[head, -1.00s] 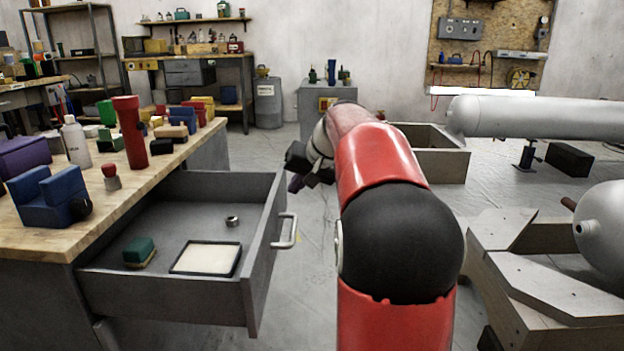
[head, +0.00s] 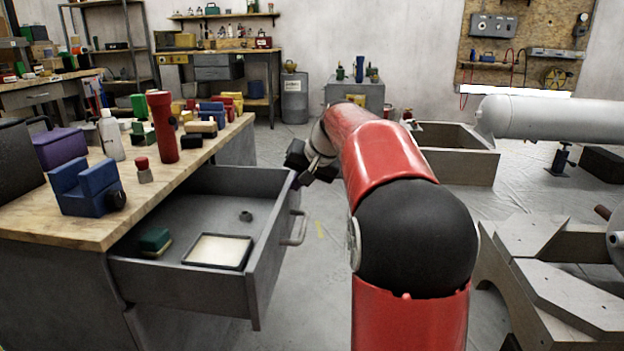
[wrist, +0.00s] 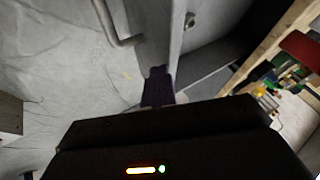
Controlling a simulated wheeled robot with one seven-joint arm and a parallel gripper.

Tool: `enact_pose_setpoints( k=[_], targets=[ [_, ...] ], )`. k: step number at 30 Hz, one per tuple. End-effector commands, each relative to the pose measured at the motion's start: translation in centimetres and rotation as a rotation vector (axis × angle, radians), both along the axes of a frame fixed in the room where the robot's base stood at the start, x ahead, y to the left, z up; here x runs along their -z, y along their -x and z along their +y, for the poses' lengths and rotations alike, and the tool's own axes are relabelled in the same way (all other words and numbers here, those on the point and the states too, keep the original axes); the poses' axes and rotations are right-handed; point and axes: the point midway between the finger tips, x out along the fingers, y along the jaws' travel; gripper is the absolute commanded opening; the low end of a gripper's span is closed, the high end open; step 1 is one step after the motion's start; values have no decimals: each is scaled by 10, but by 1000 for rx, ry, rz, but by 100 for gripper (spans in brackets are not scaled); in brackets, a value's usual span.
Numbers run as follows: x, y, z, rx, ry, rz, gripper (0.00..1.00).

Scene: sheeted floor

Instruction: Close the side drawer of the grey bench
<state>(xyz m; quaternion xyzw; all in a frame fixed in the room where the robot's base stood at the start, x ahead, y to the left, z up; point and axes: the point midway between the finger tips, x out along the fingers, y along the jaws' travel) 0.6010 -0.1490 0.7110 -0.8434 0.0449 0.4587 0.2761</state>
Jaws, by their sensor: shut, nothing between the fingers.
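The side drawer (head: 262,275) of the grey bench (head: 60,290) stands pulled out to the right. Its bar handle (head: 297,230) is on the outer front panel. In it lie a green-topped block (head: 155,241), a white framed tray (head: 217,251) and a small dark ring (head: 246,215). My gripper (head: 298,181) is at the far end of the drawer front, near its top edge. In the wrist view the shut, purple-dark fingertips (wrist: 158,88) lie over the drawer's front panel (wrist: 162,40), with the handle (wrist: 118,28) to the left. I cannot tell whether they touch the panel.
The wooden bench top (head: 130,195) holds a blue vise-like block (head: 88,188), a red cylinder (head: 162,127), a white bottle (head: 111,136) and several small blocks. A grey open box (head: 455,150) and a wooden cradle (head: 560,290) stand on the right.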

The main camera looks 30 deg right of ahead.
Motion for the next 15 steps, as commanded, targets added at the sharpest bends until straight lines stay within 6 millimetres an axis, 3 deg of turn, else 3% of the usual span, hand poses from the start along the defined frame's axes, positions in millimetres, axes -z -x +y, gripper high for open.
enact_pose_setpoints(
  k=[15],
  targets=[
    [-5, -78, 118, -8, -2, 2, 0]
  ],
)
